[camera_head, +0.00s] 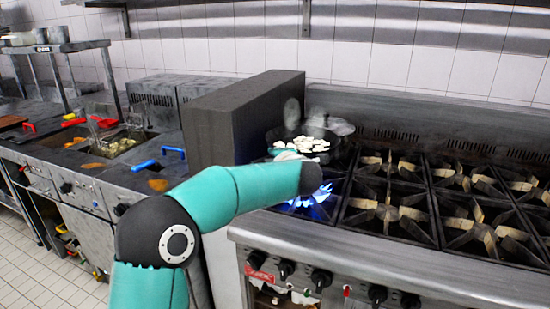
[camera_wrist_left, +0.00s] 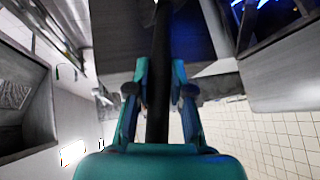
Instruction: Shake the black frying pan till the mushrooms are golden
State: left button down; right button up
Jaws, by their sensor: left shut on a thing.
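The black frying pan (camera_head: 343,149) is at the back left of the stove, beside a dark block-like panel. Pale, whitish mushroom pieces (camera_head: 304,144) lie in it, and no golden colour shows on them. Whitish steam rises over the pan. My left gripper (camera_wrist_left: 159,95) is shut on the pan's dark handle (camera_wrist_left: 160,45), which runs up between its fingers in the left wrist view. In the head view my left forearm hides most of that gripper and the handle. My right gripper is not in view.
A blue flame (camera_head: 311,199) burns on the front left burner, and it also shows in the wrist view. Several unlit burners (camera_head: 390,213) stand to the right. The dark panel (camera_head: 215,120) stands close left of the pan. A fryer (camera_head: 118,143) is farther left.

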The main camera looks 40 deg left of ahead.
pick_arm(q)
jog(key=shift+f+b, duration=5.3)
jog(key=shift+f, duration=1.65)
dwell(1.1)
